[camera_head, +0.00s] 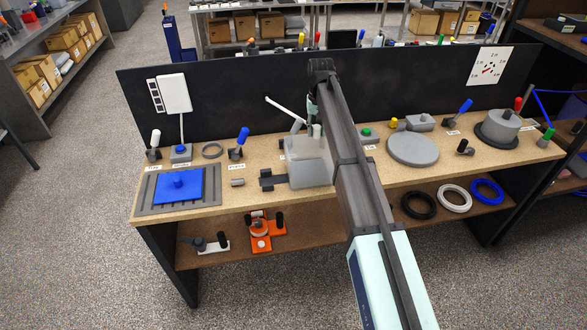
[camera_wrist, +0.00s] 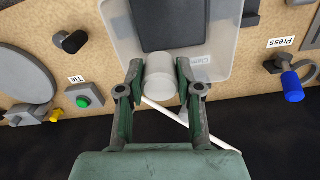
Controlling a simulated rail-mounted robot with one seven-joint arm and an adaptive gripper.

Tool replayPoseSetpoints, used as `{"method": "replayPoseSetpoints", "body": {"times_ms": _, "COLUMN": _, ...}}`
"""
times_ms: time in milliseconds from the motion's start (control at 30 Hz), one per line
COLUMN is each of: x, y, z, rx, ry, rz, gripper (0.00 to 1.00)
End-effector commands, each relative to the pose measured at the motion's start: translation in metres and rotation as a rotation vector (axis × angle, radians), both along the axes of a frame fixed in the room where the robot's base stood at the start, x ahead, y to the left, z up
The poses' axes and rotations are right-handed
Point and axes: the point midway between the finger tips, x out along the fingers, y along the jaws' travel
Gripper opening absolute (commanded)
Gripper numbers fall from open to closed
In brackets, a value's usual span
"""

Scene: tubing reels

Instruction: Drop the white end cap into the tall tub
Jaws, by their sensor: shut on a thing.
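The white end cap (camera_wrist: 160,78) is a short pale cylinder. My gripper (camera_wrist: 160,68) is shut on it, with one green finger against each side. In the head view the end cap (camera_head: 317,131) shows small below my gripper (camera_head: 313,108), above the bench. A pale, see-through box with rounded corners (camera_wrist: 218,25) lies just beyond the end cap in the wrist view; it looks like the tall tub. In the head view this box (camera_head: 309,173) stands on the bench just in front of the end cap. I cannot tell the height between cap and box.
A white lever (camera_head: 283,110) rises close behind the box. A dark clamp part (camera_head: 272,179) sits at its left. A blue-handled lever (camera_head: 240,140) and a blue plate (camera_head: 180,186) stand further left. A grey disc (camera_head: 413,149) lies to the right of my arm. A black panel (camera_head: 230,85) backs the bench.

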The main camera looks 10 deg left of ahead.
Motion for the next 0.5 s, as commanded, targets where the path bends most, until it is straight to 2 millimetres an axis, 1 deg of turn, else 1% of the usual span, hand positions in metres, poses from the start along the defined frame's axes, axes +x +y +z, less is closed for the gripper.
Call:
{"method": "replayPoseSetpoints", "body": {"times_ms": 167, "x": 0.0, "y": -0.001, "z": -0.004, "rx": 0.0, "ry": 0.0, "rz": -0.001, "gripper": 0.11}}
{"method": "replayPoseSetpoints", "body": {"times_ms": 267, "x": 0.0, "y": -0.001, "z": -0.01, "rx": 0.0, "ry": 0.0, "rz": -0.001, "gripper": 0.11}}
{"method": "replayPoseSetpoints", "body": {"times_ms": 500, "x": 0.0, "y": -0.001, "z": -0.034, "rx": 0.0, "ry": 0.001, "rz": -0.001, "gripper": 0.11}}
